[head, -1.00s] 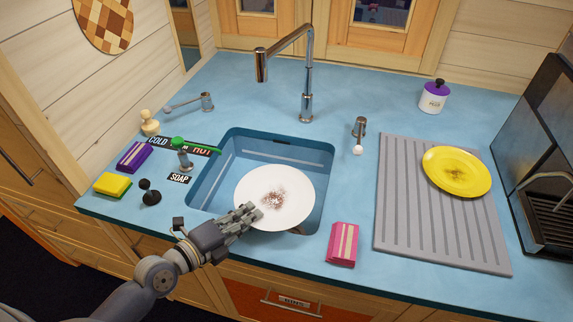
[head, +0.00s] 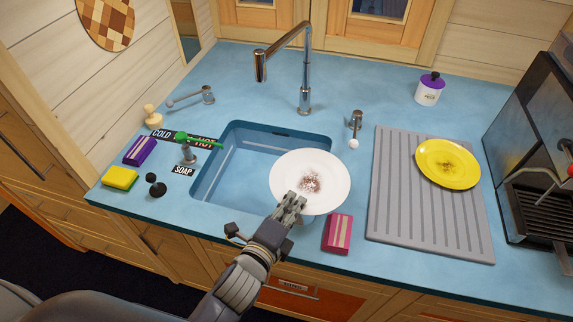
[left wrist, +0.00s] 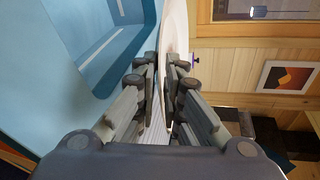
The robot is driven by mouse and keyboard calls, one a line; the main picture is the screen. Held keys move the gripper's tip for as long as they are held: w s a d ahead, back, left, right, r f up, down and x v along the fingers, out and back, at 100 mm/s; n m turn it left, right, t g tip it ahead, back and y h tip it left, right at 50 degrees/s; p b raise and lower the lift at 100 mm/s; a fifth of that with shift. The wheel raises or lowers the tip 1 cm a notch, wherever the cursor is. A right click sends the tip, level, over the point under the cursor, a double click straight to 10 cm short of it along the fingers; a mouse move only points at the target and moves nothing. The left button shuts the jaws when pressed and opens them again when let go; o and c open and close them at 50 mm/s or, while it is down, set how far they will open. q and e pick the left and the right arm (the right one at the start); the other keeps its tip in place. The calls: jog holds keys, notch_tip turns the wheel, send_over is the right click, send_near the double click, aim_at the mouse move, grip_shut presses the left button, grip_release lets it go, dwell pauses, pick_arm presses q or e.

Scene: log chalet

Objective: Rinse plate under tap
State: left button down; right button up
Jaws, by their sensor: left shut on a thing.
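My left gripper (head: 290,207) is shut on the near rim of a white plate (head: 325,180). The plate has a dark brown dirty patch in its middle. It is held over the right part of the blue sink (head: 240,172), its right edge beyond the basin. In the left wrist view the plate (left wrist: 176,28) shows edge-on between the fingers (left wrist: 164,85). The chrome tap (head: 304,85) stands behind the sink, its spout end up and left of the plate. No water shows from it. The tap lever (head: 190,98) is at the back left. My right gripper is not in view.
A yellow dirty plate (head: 447,163) lies on the grey drying mat (head: 405,225) at right. A pink sponge (head: 338,233) sits near the front edge. A coffee machine (head: 540,180) bounds the right.

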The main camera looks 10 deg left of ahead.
pick_arm(q)
jog(key=r+n+y, duration=0.1)
jog(key=r, duration=0.2)
jog(key=r+n+y+p, duration=0.1)
jog(key=r+y, duration=0.1)
jog(key=r, duration=0.1)
jog(key=w+a+r+n+y, duration=0.1)
jog(key=r+n+y, duration=0.1)
jog(key=r, duration=0.2)
jog(key=shift+w+a+p, duration=0.1)
jog(key=shift+p, duration=0.25)
jog(key=shift+y, duration=0.3)
jog(key=shift+w+a+f+b, duration=0.1)
jog(key=shift+w+a+b, duration=0.45)
jog(key=shift+w+a, duration=1.4)
jog(key=w+a+f, duration=0.1)
jog(key=w+a, duration=0.5)
jog(key=shift+w+f, duration=0.2)
jog(key=shift+f, duration=0.15)
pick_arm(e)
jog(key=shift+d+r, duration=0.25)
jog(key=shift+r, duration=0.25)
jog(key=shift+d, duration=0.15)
